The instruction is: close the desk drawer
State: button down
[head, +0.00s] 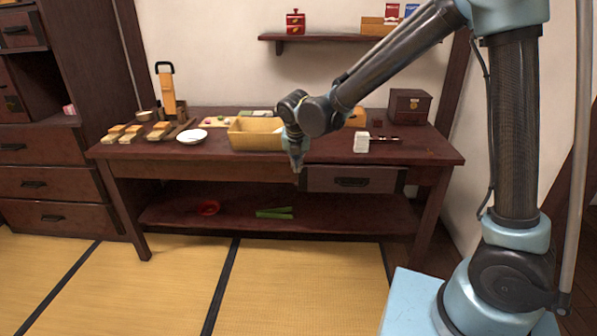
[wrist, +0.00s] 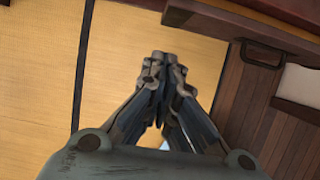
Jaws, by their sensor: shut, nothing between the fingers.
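The desk (head: 250,170) is a long dark wooden table with a lower shelf. Its drawer (head: 330,173) has a greyish front with a dark handle, under the right half of the top. A lighter strip shows at the drawer's right end, and it seems to stand out a little from the desk. My gripper (head: 298,166) is shut and empty, pointing down near the desk's front edge, just left of the drawer front. In the wrist view the shut fingertips (wrist: 164,62) are over the floor; a dark handle (wrist: 262,52) shows to their right. I cannot tell any contact.
A yellowish bin (head: 255,135), white plate (head: 192,136) and small dark chest (head: 410,105) stand on the desktop. A red ring (head: 208,208) and green item (head: 274,213) lie on the lower shelf. The tatami floor (head: 300,290) in front is clear.

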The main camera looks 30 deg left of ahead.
aim_at(312, 170)
jog(key=w+d+r+g, duration=0.1)
jog(key=w+d+r, duration=0.1)
jog(key=d+r, duration=0.25)
jog(key=shift+h, duration=0.3)
jog(key=x, duration=0.3)
jog(key=w+x, duration=0.1)
jog(key=x, duration=0.3)
jog(key=w+x, duration=0.1)
jog(key=x, duration=0.2)
jog(key=shift+a, duration=0.35)
jog(key=shift+w+a, duration=0.25)
jog(key=shift+w, duration=0.4)
jog(key=shift+w+a, duration=0.25)
jog(key=shift+w, duration=0.35)
jog(key=shift+w+a, duration=0.25)
jog(key=shift+w, duration=0.35)
